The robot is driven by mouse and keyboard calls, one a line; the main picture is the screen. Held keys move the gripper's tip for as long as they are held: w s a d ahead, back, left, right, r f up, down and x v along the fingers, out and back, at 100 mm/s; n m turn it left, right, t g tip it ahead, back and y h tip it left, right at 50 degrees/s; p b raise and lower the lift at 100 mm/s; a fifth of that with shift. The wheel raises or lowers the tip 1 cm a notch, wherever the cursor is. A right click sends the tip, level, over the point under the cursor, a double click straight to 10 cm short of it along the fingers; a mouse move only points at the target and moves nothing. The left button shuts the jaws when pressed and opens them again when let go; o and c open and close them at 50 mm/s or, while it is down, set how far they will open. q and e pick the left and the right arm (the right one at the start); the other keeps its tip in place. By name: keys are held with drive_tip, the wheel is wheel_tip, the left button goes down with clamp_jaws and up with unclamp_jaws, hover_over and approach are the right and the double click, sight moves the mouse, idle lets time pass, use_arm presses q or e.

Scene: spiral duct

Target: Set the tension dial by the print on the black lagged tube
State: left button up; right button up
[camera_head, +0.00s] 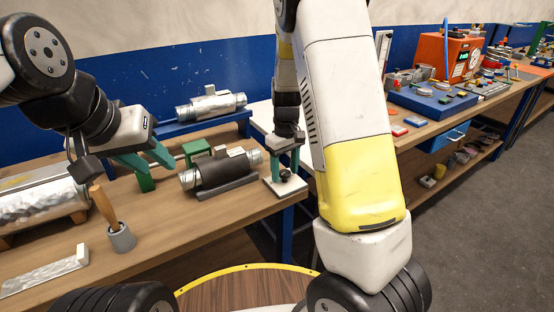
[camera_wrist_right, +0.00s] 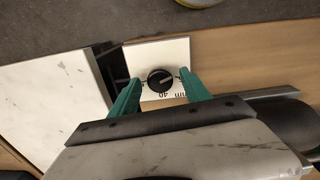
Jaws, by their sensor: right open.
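The black lagged tube (camera_head: 222,172) lies on the bench in a dark cradle, with bare metal ends. I can read no print on it. Right of it is a white plate with a black tension dial (camera_head: 286,175). In the right wrist view the dial (camera_wrist_right: 160,79) has a pale pointer line, and "40" and "mm" show upside down on the plate (camera_wrist_right: 150,52). My right gripper (camera_head: 285,163) points down over the dial, its green fingers (camera_wrist_right: 160,92) open on either side; contact is unclear. My left gripper (camera_head: 155,163) looks open and empty, left of the tube.
A silver tube (camera_head: 212,105) lies on a blue rack behind. A wooden-handled tool stands in a grey cup (camera_head: 122,238) at the front left. A big foil-wrapped duct (camera_head: 45,203) lies at the far left.

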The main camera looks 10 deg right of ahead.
clamp_jaws()
drive_tip(key=shift+m, duration=0.4)
drive_tip(key=m, duration=0.3)
drive_tip(key=shift+m, duration=2)
unclamp_jaws()
